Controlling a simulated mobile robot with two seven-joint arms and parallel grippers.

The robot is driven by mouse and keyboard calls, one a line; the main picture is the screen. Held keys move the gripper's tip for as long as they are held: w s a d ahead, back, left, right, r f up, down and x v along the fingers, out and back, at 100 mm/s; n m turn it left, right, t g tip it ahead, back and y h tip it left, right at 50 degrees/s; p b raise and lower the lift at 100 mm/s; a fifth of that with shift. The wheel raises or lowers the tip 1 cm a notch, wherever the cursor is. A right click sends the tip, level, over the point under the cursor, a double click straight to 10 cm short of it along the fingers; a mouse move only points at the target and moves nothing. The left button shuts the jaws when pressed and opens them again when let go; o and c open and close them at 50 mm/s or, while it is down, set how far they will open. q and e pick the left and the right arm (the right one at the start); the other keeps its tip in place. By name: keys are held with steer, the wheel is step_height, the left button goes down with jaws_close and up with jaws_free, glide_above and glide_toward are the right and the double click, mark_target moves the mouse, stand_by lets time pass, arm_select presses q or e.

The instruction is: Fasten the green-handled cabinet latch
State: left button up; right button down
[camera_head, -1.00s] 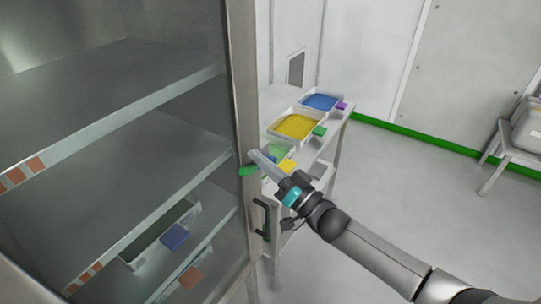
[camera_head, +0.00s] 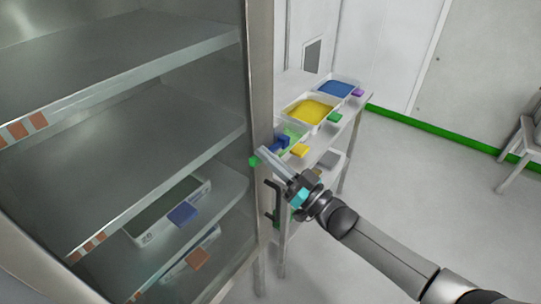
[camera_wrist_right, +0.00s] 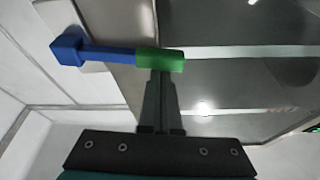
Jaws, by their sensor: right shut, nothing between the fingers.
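The cabinet latch has a green handle, and a small part of this handle (camera_head: 253,162) shows at the cabinet's right frame in the head view. In the right wrist view the green handle (camera_wrist_right: 159,60) lies level, joined to a blue bar (camera_wrist_right: 105,54) with a blue block at its left end. My right gripper (camera_head: 263,152) is shut and empty, with its fingertips at the handle. In the wrist view the fingertips (camera_wrist_right: 160,76) meet the handle's lower edge; I cannot tell whether they press on it. My left gripper is out of view.
The cabinet (camera_head: 258,90) with shelves fills the left. Behind stands a table with a yellow tray (camera_head: 309,111), a blue tray (camera_head: 336,90) and small blocks.

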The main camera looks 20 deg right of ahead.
steer(key=shift+s+a+f+n+g+y+b, duration=0.1)
steer(key=shift+f+n+g+y+b, duration=0.15)
steer(key=shift+f+n+b, duration=0.4)
steer(key=shift+s+a+f+n+g+y+b, duration=0.15)
steer(key=shift+f+n+y+b, duration=0.15)
steer(key=shift+n, duration=0.55)
steer(key=shift+w, duration=0.1)
